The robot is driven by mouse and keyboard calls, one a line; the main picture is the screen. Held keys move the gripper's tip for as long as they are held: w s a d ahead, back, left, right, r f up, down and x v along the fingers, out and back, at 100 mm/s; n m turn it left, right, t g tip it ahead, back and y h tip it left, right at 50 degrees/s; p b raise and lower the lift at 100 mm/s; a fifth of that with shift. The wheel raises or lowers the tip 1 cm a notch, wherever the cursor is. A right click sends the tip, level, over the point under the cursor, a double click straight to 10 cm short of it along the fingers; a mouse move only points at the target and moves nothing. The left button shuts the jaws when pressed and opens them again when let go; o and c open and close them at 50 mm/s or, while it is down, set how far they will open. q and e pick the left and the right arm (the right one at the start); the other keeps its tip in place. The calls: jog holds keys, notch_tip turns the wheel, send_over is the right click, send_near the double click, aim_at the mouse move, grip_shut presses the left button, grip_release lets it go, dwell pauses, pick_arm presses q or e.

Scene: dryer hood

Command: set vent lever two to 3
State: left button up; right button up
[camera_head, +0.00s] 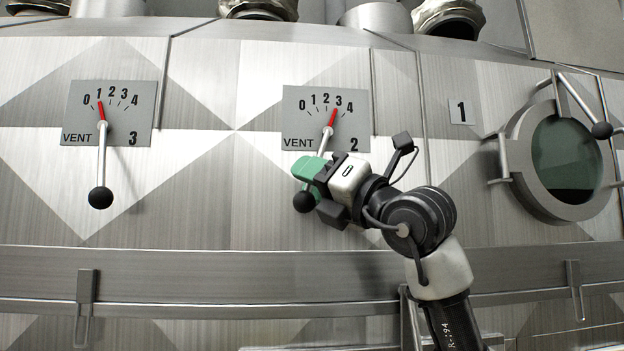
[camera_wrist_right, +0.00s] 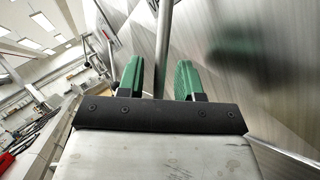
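The vent two dial plate (camera_head: 326,118) is on the metal hood, marked 0 to 4. Its red pointer (camera_head: 332,117) points at about 3. The vent two lever ends in a black knob (camera_head: 304,201), low and tilted to the left. My right gripper (camera_head: 307,170) is at the lever, its green fingers hiding part of the rod. In the wrist view, the lever rod (camera_wrist_right: 163,45) passes between the two green fingers (camera_wrist_right: 160,80), which stand apart with a gap beside the rod. My left gripper is out of view.
The vent three dial (camera_head: 113,112) is to the left, its lever hanging down with a black knob (camera_head: 100,197) and its pointer near 1. A round glass porthole (camera_head: 565,160) with handles is at the right. A horizontal rail (camera_head: 200,307) runs below.

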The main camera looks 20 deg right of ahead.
jog(key=b+v, duration=0.4)
jog(key=v, duration=0.6)
jog(key=shift+s+d+f, duration=0.15)
jog(key=shift+s+d, duration=0.05)
jog(key=shift+s, duration=0.1)
